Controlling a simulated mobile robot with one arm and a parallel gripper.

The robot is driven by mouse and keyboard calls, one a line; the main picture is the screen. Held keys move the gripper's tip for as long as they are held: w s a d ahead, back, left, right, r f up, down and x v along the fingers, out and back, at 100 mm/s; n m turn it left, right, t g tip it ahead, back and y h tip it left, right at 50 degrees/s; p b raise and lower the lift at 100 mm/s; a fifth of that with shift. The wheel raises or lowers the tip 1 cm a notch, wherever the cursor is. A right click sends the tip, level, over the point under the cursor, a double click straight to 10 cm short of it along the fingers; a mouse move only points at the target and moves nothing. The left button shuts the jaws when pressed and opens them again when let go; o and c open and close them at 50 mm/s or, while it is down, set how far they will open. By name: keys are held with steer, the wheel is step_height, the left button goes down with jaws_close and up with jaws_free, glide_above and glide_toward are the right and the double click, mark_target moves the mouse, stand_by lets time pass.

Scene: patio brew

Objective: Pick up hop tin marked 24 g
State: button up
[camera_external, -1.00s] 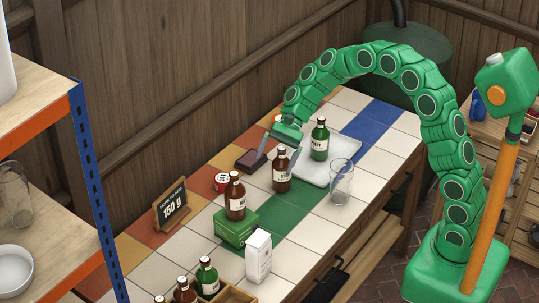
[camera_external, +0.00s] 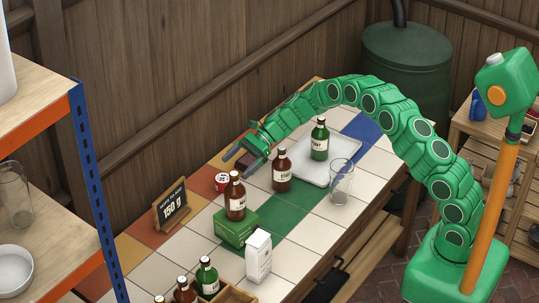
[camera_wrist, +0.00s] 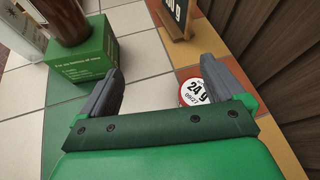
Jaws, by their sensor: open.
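The hop tin marked 24 g (camera_wrist: 194,92) is a small round tin with a white and red top, standing on the tiled table. In the external view the tin (camera_external: 222,181) sits behind the brown bottle on the green box. My gripper (camera_external: 230,161) is open and empty, just above and behind the tin. In the wrist view my gripper (camera_wrist: 160,85) has its jaws wide apart, with the tin close to the right jaw, partly hidden by it.
A green box (camera_external: 236,228) bears a brown bottle (camera_external: 236,197). A chalkboard sign (camera_external: 170,206) reads 150 g. Another brown bottle (camera_external: 282,170), a tray (camera_external: 300,173) with a green bottle (camera_external: 320,140) and a glass (camera_external: 341,181) stand to the right.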

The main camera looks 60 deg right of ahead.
mark_target(225, 177)
steer(key=w+d+f+m, duration=0.1)
steer(key=f, duration=0.1)
steer(key=w+d+f+m+t, duration=0.1)
steer(key=w+f, duration=0.1)
steer(key=w+d+f, duration=0.1)
steer(key=d+f, duration=0.1)
steer(key=f, duration=0.1)
steer(key=shift+w+m+t, duration=0.25)
steer(key=shift+m+t, duration=0.05)
steer(key=shift+m, duration=0.1)
steer(key=shift+x, duration=3.9)
steer(key=c, duration=1)
steer(key=shift+r, duration=0.1)
steer(key=shift+c, duration=0.2)
